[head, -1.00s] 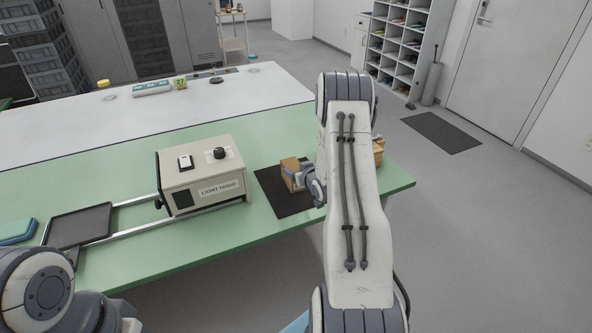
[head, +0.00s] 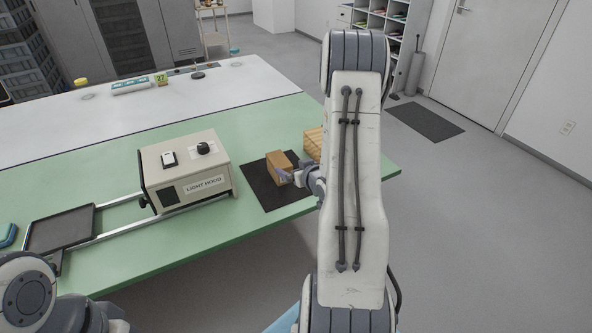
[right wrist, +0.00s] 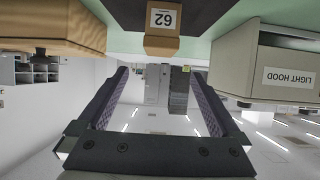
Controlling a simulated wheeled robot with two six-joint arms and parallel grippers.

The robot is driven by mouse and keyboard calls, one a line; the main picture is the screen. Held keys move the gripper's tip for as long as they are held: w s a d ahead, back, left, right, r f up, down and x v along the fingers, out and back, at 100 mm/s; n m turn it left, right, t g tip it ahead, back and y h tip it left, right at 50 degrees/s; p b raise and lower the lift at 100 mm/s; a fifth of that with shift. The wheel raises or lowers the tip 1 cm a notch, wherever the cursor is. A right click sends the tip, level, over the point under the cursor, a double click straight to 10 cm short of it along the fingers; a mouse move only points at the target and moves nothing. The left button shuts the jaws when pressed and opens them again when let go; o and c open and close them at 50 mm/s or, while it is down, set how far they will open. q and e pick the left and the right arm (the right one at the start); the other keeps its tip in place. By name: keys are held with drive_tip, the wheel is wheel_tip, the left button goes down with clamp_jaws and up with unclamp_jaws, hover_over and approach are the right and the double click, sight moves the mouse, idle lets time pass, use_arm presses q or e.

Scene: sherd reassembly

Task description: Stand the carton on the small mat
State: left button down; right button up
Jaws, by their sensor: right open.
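The carton (head: 281,165) is a small brown box. It stands on the dark small mat (head: 265,188) on the green table, inside the mat's edges. In the right wrist view, which is upside down, the carton (right wrist: 160,43) shows a white number label and looks upright. My right gripper (head: 286,178) is just on the near right side of the carton, open. In the right wrist view my right gripper's fingers (right wrist: 158,74) are spread wide with nothing between them, and the carton is beyond the tips. My left gripper is out of view.
A beige light hood (head: 187,170) stands left of the mat, with rails and a dark tray (head: 60,229). A wooden box (head: 313,143) stands just right of the mat, partly behind my right arm. The white table part behind is mostly clear.

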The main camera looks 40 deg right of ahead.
drive_tip(key=s+a+r+n+g+y, duration=0.1)
drive_tip(key=a+r+n+g+y, duration=0.15)
drive_tip(key=a, duration=1.05)
drive_tip(key=s+a+r+n+g+y, duration=0.1)
drive_tip(key=s+a+r+n+g, duration=0.2)
drive_tip(key=a, duration=1.1)
drive_tip(key=s+a+r+n+g, duration=0.2)
drive_tip(key=s+a, duration=0.4)
drive_tip(key=s, duration=0.5)
drive_tip(key=s+a+r+n+g, duration=0.3)
drive_tip(key=s+a+g, duration=0.2)
drive_tip(key=s, duration=0.6)
drive_tip(key=shift+s+a+r+y, duration=0.25)
drive_tip(key=shift+a+r+y, duration=0.15)
drive_tip(key=shift+a, duration=0.85)
